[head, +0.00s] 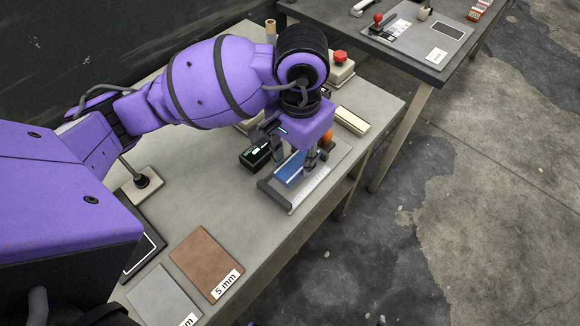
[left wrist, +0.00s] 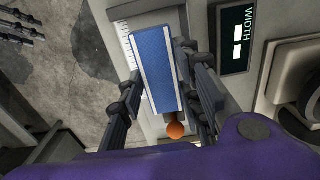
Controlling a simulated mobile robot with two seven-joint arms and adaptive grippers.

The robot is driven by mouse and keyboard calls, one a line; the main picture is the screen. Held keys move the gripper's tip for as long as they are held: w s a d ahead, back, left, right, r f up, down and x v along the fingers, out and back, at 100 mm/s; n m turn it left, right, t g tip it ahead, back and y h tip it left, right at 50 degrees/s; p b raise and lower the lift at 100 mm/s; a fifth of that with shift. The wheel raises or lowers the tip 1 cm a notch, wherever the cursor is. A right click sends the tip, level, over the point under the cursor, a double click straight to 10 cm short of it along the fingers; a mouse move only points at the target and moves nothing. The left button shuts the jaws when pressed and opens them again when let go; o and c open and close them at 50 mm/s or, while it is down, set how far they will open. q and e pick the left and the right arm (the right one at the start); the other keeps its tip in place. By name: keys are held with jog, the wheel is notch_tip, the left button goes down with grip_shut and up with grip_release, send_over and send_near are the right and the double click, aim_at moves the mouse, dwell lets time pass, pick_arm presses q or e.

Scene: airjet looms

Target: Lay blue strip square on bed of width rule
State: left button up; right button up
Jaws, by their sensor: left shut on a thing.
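The blue strip (head: 290,168) with pale long edges lies over the bed of the width rule (head: 310,190), a grey plate with a graduated scale along one side. In the left wrist view the strip (left wrist: 158,75) runs lengthwise between the fingers, nearly parallel to the scale (left wrist: 127,45). My left gripper (head: 301,158) is over the rule and shut on the strip, with one finger on each side in the left wrist view (left wrist: 166,95). Whether the strip's underside touches the bed is hidden. My right gripper is not in view.
A dark WIDTH display box (head: 255,156) stands beside the rule. An orange knob (left wrist: 176,130) is near the strip's end. A red button box (head: 341,68), a cream block (head: 352,121) and a brown 5 mm plate (head: 206,263) are on the same table.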

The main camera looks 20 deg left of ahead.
aim_at(297, 160)
pick_arm(q)
jog(key=shift+w+a+f, duration=0.15)
jog(key=shift+f, duration=1.9)
jog(key=o, duration=1.1)
jog(key=shift+r, duration=0.15)
notch_tip(297, 160, up, 12)
jog(key=shift+r, duration=0.2)
